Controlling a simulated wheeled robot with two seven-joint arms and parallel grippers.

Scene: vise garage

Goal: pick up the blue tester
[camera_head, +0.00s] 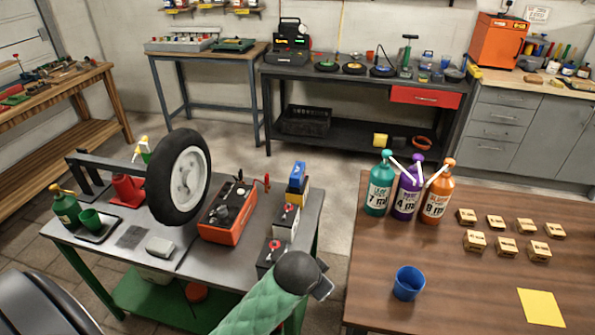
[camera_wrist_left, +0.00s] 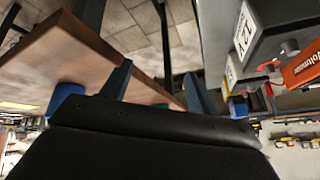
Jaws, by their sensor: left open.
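The blue tester (camera_head: 298,172) is a small blue box with a yellow lower part, on top of the farthest battery at the right edge of the metal workbench. A blue patch (camera_wrist_left: 238,107), likely the tester, shows beyond the right finger in the left wrist view. My left gripper (camera_wrist_left: 158,72) is open, with nothing between its fingers. In the head view its green arm ends by the nearest battery, short of the tester; the fingers are mostly hidden there. My right gripper is not in view.
Batteries (camera_head: 286,222) line the workbench edge beside an orange charger (camera_head: 227,215) and a large tyre (camera_head: 165,180). Right of a gap stands a wooden table (camera_head: 450,290) with a blue cup (camera_head: 408,284), three bottles (camera_head: 407,192) and several small boxes (camera_head: 506,245).

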